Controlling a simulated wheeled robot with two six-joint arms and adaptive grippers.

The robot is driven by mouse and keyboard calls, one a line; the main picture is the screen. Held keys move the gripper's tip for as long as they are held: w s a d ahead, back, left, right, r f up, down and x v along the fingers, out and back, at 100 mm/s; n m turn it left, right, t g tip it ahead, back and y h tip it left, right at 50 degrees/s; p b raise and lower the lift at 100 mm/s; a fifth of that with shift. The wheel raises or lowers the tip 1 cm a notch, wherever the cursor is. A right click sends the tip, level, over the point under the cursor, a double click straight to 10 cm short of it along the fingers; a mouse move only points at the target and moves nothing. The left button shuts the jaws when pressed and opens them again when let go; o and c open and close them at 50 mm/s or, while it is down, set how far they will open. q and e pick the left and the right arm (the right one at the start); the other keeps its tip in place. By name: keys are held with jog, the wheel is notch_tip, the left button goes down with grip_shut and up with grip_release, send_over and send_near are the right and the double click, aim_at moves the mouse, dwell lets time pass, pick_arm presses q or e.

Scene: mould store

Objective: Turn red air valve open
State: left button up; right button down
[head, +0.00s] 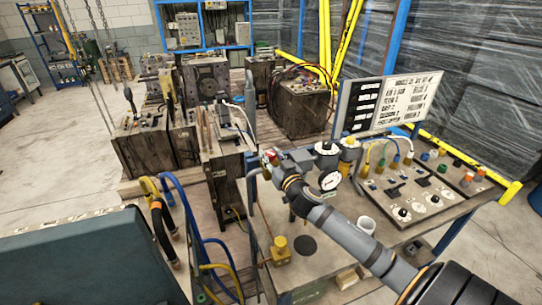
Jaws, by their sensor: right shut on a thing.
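The red air valve (268,154) shows as a small red patch at the left back corner of the workbench, mostly hidden by my right gripper. My right gripper (273,164) reaches in from the lower right, across the bench, and its fingers are shut around the red valve. The exact angle of the valve's handle cannot be told. My left gripper is not in view.
The workbench (335,252) carries a round gauge (330,180), a white cup (366,225), a yellow-topped block (280,249) and a control panel (405,213). A sign board (392,104) stands behind. Blue hoses (187,205) hang left; heavy moulds (150,145) stand beyond.

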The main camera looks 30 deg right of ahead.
jog(key=shift+d+n+y, duration=0.1)
jog(key=shift+n+y, duration=0.5)
jog(key=shift+y, duration=0.2)
jog(key=shift+r+n+y+p, duration=0.2)
jog(key=shift+n+y+p, duration=0.2)
jog(key=shift+y+p, duration=0.15)
jog(key=n+y+p, duration=0.2)
jog(key=y+p, duration=0.1)
jog(key=p, duration=0.2)
jog(key=shift+d+r+y, duration=0.1)
jog(key=shift+r+y, duration=0.05)
jog(key=shift+y, duration=0.1)
jog(key=n+y+b, duration=0.1)
jog(key=y+b, duration=0.1)
jog(key=f+n+g+y+b, duration=0.1)
jog(key=b, duration=0.2)
jog(key=shift+w+f+y, duration=0.1)
jog(key=shift+y, duration=0.3)
jog(key=shift+r+n+g+y+b, duration=0.2)
jog(key=shift+n+g+y+b, duration=0.35)
jog(key=shift+n+b, duration=0.2)
jog(key=c, duration=1)
grip_release()
jog(key=shift+o, duration=0.2)
